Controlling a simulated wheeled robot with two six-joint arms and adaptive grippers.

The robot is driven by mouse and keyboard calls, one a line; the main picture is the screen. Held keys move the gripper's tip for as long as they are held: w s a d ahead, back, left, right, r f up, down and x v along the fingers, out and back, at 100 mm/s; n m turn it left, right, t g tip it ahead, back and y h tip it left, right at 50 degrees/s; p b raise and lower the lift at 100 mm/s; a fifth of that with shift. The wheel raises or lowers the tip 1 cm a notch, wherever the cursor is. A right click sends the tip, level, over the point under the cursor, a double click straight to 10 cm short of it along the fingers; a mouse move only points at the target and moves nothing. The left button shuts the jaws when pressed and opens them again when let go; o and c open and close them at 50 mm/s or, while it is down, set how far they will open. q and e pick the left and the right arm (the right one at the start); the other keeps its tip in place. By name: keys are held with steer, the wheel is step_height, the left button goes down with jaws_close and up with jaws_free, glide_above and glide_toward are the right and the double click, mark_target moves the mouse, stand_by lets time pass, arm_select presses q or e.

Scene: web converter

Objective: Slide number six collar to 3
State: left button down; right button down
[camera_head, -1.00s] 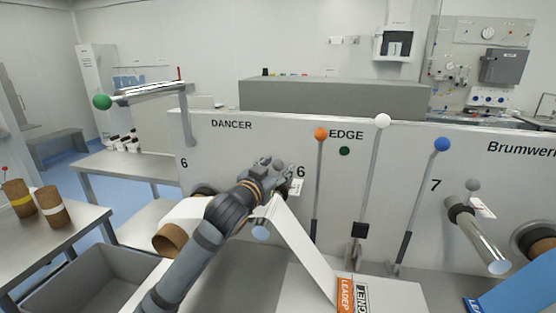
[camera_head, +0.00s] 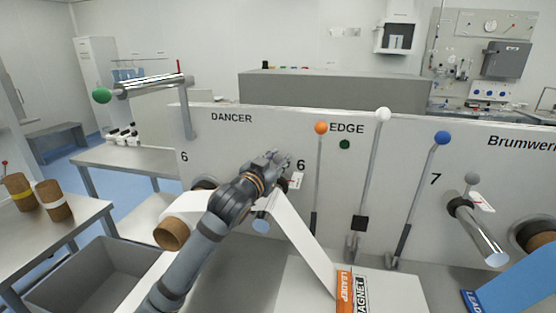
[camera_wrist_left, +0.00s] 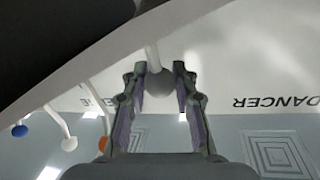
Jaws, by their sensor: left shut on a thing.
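My left gripper (camera_head: 276,158) is at the machine panel, just left of the "6" label under EDGE. In the left wrist view its two fingers (camera_wrist_left: 160,78) close around a grey ball knob (camera_wrist_left: 161,84) on a pale stem. I take this knob to be that of the number six collar, but the collar itself is hidden behind the hand and web. A small white scale tag (camera_head: 295,180) with a red mark shows beside the fingers; its digits are too small to read. My right gripper is not in view.
Levers with orange (camera_head: 321,127), white (camera_head: 383,115) and blue (camera_head: 442,138) balls stand right of the hand. Station 7 has a similar grey knob (camera_head: 472,178) and roller (camera_head: 484,238). A grey bin (camera_head: 95,272) lies at lower left.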

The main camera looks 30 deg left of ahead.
mark_target(277, 157)
arm_select(q)
steer(key=shift+s+d+f+p, duration=0.1)
steer(key=shift+s+p, duration=0.2)
steer(key=shift+s+d, duration=0.1)
steer(key=shift+s, duration=0.2)
steer(key=c, duration=1)
jaws_free()
steer(key=shift+w, duration=0.2)
steer(key=shift+s, duration=0.1)
step_height(277, 157, up, 10)
steer(key=shift+r, duration=0.1)
